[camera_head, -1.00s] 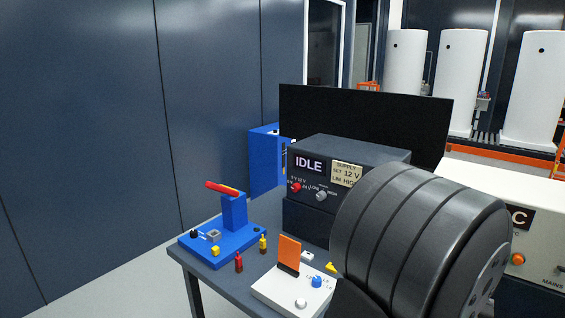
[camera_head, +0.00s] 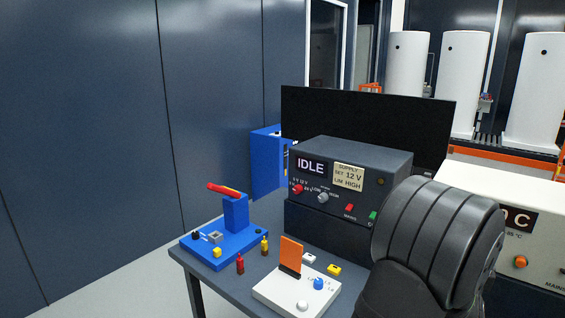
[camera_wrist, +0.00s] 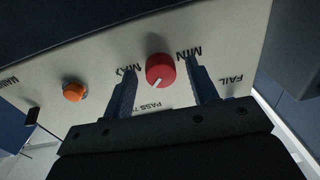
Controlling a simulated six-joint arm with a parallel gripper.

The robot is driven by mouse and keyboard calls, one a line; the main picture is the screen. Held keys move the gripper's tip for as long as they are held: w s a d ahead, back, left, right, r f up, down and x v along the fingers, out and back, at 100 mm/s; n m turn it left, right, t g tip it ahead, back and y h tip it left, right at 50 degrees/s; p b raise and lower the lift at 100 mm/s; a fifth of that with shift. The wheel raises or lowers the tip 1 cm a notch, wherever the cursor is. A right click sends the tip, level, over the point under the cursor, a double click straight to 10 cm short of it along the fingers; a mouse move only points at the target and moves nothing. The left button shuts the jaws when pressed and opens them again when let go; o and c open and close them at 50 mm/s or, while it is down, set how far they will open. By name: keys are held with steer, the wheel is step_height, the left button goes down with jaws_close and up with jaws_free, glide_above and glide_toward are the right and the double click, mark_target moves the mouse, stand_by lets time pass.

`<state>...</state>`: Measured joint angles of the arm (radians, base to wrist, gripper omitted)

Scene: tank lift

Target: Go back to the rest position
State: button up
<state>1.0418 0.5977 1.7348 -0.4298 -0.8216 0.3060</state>
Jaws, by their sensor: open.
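My gripper (camera_wrist: 160,66) shows in the wrist view with its two dark fingers spread apart and nothing held between them. A red knob (camera_wrist: 160,70) with a white pointer line lies between the fingertips in the picture, on a pale panel (camera_wrist: 225,65) lettered MIN, MAX and FAIL. I cannot tell how far the fingers are from the panel. In the head view the thick dark links of my arm (camera_head: 435,245) fill the lower right, and the gripper itself is out of sight there.
An orange button (camera_wrist: 74,92) is beside the knob. In the head view a dark supply box (camera_head: 350,170) reads IDLE and 12 V. A blue stand (camera_head: 235,225) with a red lever and a white box (camera_head: 297,290) with an orange plate stand on the table (camera_head: 205,270). A white cabinet (camera_head: 540,235) is at right.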

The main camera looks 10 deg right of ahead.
steer(key=a+v, duration=0.1)
steer(key=v, duration=2)
steer(key=shift+w+r+m+g+h, duration=0.2)
steer(key=shift+r+m+g+h, duration=0.1)
steer(key=shift+r+g, duration=0.1)
stand_by(1.7)
steer(key=shift+a, duration=0.15)
